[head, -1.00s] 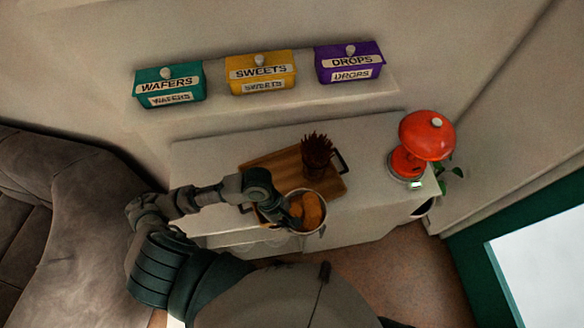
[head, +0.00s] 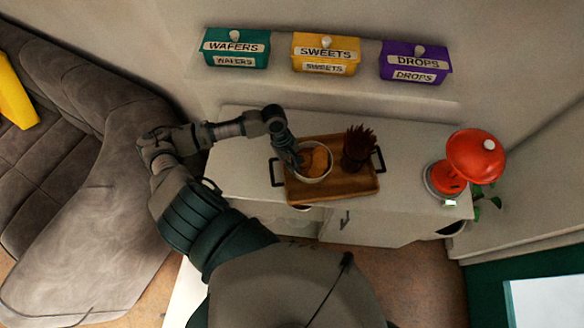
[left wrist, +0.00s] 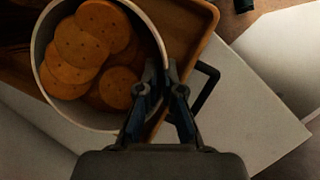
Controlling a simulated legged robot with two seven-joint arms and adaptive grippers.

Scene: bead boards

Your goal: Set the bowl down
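A white bowl (head: 326,174) holds several round brown biscuits (head: 314,160). It is over the left part of a wooden tray (head: 335,190) with dark handles. My left gripper (head: 297,160) is at the bowl's left side. In the left wrist view, my left gripper (left wrist: 163,92) has its fingers close together on either side of the rim of the bowl (left wrist: 38,50), one inside and one outside. The tray (left wrist: 192,30) shows beneath it there. I cannot tell whether the bowl's base touches the tray. My right gripper is not in view.
A dark brown cup-like holder with sticks (head: 357,150) stands on the tray's right half. A red lamp (head: 472,160) stands at the right end of the white cabinet (head: 420,205). Teal (head: 236,50), yellow (head: 326,55) and purple (head: 415,63) boxes sit on the shelf behind.

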